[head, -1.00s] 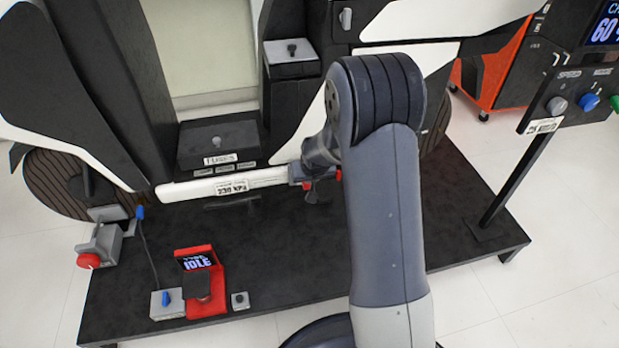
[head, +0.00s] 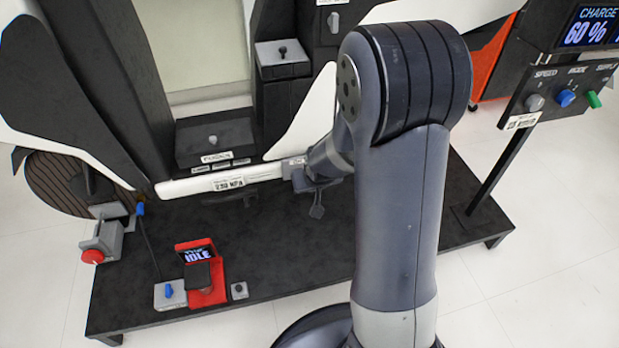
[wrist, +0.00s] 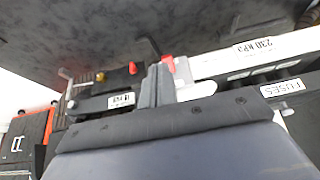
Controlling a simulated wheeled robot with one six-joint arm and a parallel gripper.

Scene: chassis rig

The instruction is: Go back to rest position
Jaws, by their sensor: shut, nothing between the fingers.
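My gripper (head: 300,176) is at the end of my bent arm, in front of the dark chassis, close to the right end of a white bar with a "230 KPA" label (head: 228,183). In the wrist view its grey fingers (wrist: 160,88) are shut with nothing visible held between them. Whether they touch the bar, I cannot tell. My large upper arm link hides part of the rig behind it.
A black platform (head: 270,270) carries a red stand with an "IDLE" screen (head: 200,255), a grey box with a blue knob (head: 169,292), and a red knob (head: 93,257) at left. A control panel (head: 545,100) stands right. White floor (head: 540,290) lies clear at lower right.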

